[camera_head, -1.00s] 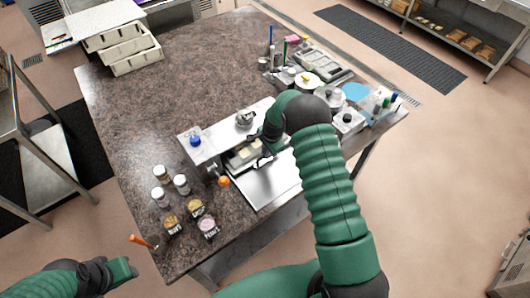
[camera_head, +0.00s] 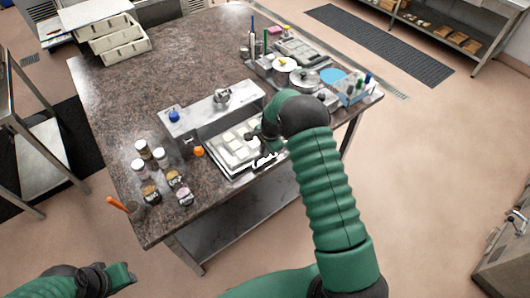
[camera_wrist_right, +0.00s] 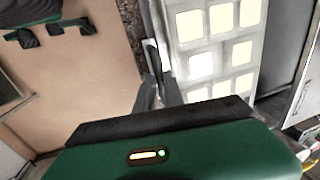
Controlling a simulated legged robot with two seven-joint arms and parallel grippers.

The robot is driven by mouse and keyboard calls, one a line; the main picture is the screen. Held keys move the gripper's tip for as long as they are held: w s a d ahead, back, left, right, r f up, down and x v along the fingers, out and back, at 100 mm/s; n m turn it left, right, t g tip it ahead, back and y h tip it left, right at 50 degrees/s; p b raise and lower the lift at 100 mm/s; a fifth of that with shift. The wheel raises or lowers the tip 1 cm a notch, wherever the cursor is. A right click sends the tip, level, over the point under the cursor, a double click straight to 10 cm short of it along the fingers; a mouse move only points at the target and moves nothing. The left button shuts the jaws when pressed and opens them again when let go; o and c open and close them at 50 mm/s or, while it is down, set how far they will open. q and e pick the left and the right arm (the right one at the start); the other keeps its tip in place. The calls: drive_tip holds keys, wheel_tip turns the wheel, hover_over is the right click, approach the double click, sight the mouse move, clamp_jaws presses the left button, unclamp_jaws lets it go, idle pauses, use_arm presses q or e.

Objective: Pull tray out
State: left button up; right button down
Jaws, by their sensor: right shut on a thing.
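The white tray (camera_head: 229,160) with pale square cavities lies in front of the machine (camera_head: 208,112) on the table's front edge. It sticks well out from under the machine. In the right wrist view the tray (camera_wrist_right: 205,45) shows several cream-filled squares. In the right wrist view the fingers (camera_wrist_right: 158,78) are at the tray's rim; the exact contact is partly hidden. My left gripper (camera_head: 122,275) is at the lower left, away from the table; its jaws are unclear.
Stacked pale bins (camera_head: 122,45) are at the far left. The table's middle (camera_head: 175,65) is bare. Open floor lies in front.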

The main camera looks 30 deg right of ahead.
drive_tip(key=shift+d, duration=0.15)
drive_tip(key=c, duration=1.6)
unclamp_jaws()
drive_tip(key=shift+s, duration=0.1)
drive_tip(key=shift+o, duration=0.7)
drive_tip(key=shift+s, duration=0.1)
drive_tip(key=shift+r, duration=0.1)
drive_tip(key=s+r+b, duration=0.3)
drive_tip(key=r, duration=1.3)
drive_tip(key=shift+d+b, duration=0.2)
drive_tip(key=shift+b, duration=0.15)
drive_tip(key=shift+s+r, duration=0.1)
drive_tip(key=shift+s, duration=0.05)
